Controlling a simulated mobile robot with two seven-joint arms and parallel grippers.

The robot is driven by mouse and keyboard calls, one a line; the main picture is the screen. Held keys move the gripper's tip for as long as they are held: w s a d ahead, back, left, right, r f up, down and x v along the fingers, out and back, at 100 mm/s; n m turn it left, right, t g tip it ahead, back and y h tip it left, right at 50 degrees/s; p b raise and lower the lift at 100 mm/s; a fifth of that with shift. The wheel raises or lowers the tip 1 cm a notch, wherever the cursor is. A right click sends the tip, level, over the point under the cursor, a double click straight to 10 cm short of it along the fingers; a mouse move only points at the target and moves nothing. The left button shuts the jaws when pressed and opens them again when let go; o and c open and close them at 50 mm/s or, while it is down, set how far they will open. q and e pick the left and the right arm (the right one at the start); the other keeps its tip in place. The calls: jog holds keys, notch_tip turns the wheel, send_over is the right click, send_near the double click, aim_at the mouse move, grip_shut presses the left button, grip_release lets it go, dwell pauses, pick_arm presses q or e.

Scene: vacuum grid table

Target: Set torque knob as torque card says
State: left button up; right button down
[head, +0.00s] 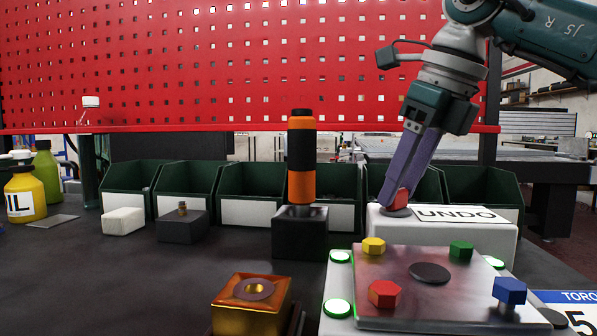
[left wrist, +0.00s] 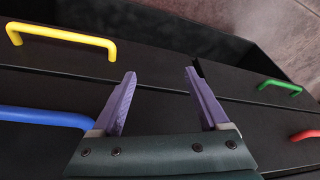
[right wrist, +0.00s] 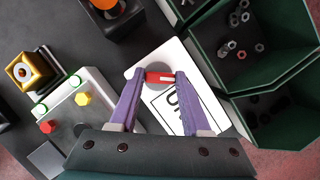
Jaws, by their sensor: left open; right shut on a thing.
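My right gripper (head: 397,198) points down at the white UNDO box (head: 480,238). Its purple fingers are shut on a small red piece (right wrist: 160,77) above a grey disc on that box. An orange and black upright tool (head: 301,160) stands in a black block (head: 299,240); I cannot tell which part is the torque knob. My left gripper (left wrist: 160,75) is open and empty, over black drawers in the left wrist view.
A metal plate (head: 395,262) with coloured hex bolts lies on a white fixture with green-lit buttons. A gold block (head: 252,300) stands left of it. Green bins (head: 255,180) line the back. The drawers have yellow (left wrist: 62,36), blue, green and red handles.

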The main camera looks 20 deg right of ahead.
jog(key=n+p, duration=0.2)
jog(key=n+g+y+p, duration=0.1)
jog(key=p, duration=0.1)
jog(key=shift+d+r+n, duration=0.1)
jog(key=shift+r+n, duration=0.2)
jog(key=shift+n, duration=0.1)
jog(key=shift+w+f+n+y+p, duration=0.15)
jog(key=shift+n+y+p, duration=0.25)
jog(key=shift+n+p, duration=0.7)
jog(key=shift+f+n+g+y+p, duration=0.1)
jog(key=shift+n+g+y+p, duration=0.25)
jog(key=shift+n, duration=0.55)
jog(key=shift+c, duration=1.8)
grip_release()
